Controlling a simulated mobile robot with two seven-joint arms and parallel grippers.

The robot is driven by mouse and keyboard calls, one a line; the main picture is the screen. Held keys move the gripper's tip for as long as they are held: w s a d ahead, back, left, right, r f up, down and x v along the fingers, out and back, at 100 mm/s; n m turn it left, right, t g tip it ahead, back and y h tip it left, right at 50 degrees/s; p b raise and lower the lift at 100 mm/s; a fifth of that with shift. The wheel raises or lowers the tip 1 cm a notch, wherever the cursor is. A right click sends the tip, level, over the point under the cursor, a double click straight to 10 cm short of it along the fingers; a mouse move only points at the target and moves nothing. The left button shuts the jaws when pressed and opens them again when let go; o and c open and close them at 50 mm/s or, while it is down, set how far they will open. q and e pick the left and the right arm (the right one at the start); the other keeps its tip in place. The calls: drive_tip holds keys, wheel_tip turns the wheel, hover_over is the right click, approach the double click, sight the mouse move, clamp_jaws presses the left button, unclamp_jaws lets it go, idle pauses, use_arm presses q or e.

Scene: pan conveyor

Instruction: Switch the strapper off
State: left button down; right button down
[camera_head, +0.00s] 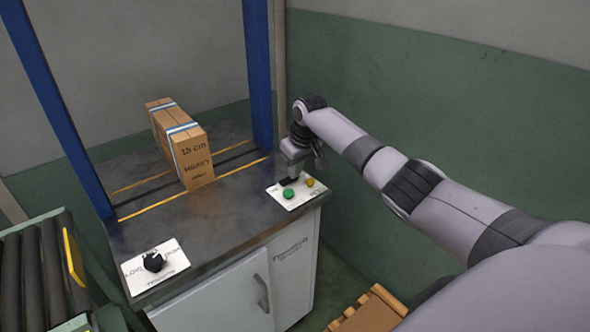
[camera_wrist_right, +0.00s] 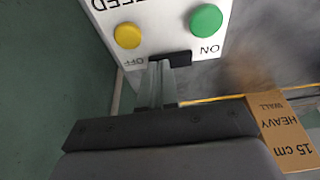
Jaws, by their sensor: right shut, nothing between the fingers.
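The strapper (camera_head: 215,215) is a dark-topped table with blue posts and a white cabinet below. Its white switch plate (camera_head: 302,200) lies at the right front corner; in the right wrist view the plate (camera_wrist_right: 170,15) carries ON and OFF lettering, upside down. A black switch (camera_wrist_right: 178,60) sits between the two words, partly hidden by my fingers. My right gripper (camera_head: 290,179) is shut and empty, pointing down at the plate's back part. In its wrist view the fingertips (camera_wrist_right: 163,68) overlap the switch near the OFF side; contact cannot be told. My left gripper is out of view.
A green button (camera_head: 288,193) and a yellow button (camera_head: 309,182) stand close to the fingers. A strapped cardboard box (camera_head: 182,150) stands on the table. A black knob (camera_head: 153,262) is on another plate, front left. Rollers (camera_head: 38,270) lie left; the green wall (camera_head: 440,110) is right.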

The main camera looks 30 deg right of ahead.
drive_tip(key=shift+f, duration=0.15)
drive_tip(key=shift+f+y, duration=0.15)
drive_tip(key=shift+y, duration=0.25)
drive_tip(key=shift+d, duration=0.15)
drive_tip(key=shift+s+a+r+p, duration=0.1)
drive_tip(key=shift+a+r+p, duration=0.2)
drive_tip(key=shift+a+p, duration=0.7)
drive_tip(key=shift+d, duration=0.2)
